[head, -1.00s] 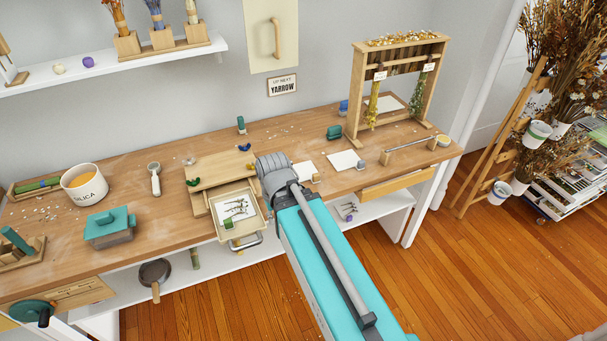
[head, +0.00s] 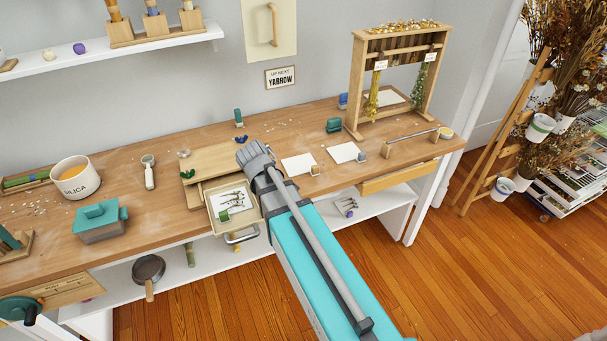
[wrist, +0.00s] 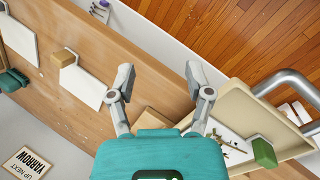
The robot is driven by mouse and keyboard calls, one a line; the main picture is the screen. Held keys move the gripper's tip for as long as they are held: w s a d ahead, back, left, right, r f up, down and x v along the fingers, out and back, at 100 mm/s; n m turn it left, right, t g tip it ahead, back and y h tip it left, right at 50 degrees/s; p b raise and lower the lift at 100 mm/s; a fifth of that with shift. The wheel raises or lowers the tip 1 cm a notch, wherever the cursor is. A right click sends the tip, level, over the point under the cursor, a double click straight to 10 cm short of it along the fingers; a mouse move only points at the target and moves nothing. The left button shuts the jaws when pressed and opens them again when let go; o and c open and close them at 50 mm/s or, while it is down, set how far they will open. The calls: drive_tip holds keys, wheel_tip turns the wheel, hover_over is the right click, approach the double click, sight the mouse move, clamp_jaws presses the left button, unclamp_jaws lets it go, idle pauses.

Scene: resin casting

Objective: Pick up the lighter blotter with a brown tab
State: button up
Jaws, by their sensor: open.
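A white sheet with a light brown block as its tab lies flat on the wooden bench; I take it as the lighter brown-tab blotter (head: 297,164). Its brown tab (head: 315,170) sits at its right front corner. In the wrist view the blotter (wrist: 86,87) and its tab (wrist: 67,58) are left of my fingers. A second white sheet (head: 343,152) with a bluish-grey tab (head: 361,156) lies to its right. My gripper (wrist: 158,74) is open and empty, left of the brown-tab blotter in the head view (head: 253,156). Nothing is between its fingers.
A wooden rack (head: 354,90) stands at the back right. A rod on supports (head: 410,136) lies to the right.

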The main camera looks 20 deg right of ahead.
drive_tip(key=w+d+f+n+h+b, duration=0.1)
drive_tip(key=w+n, duration=0.1)
drive_tip(key=w+n+h+b, duration=0.2)
drive_tip(key=w, duration=0.1)
drive_tip(key=w+d+f+n+h+b, duration=0.1)
drive_tip(key=w+b, duration=0.1)
drive_tip(key=shift+w+d+f+n, duration=0.35)
drive_tip(key=shift+n, duration=0.05)
drive_tip(key=w+n+h+b, duration=0.2)
drive_tip(key=w+n+b, duration=0.1)
drive_tip(key=w+n+h+b, duration=0.1)
drive_tip(key=w+h, duration=0.1)
drive_tip(key=shift+w+d+r+b, duration=0.2)
drive_tip(key=shift+w+r+b, duration=0.05)
drive_tip(key=shift+b, duration=0.05)
drive_tip(key=shift+w+r+n+h+b, duration=0.3)
drive_tip(key=shift+w+r+n+h, duration=0.15)
drive_tip(key=shift+n, duration=0.35)
drive_tip(key=shift+f, duration=0.1)
drive_tip(key=b, duration=0.3)
approach(311, 170)
drive_tip(key=x, duration=0.4)
drive_tip(key=shift+s, duration=0.15)
drive_tip(key=shift+d, duration=0.5)
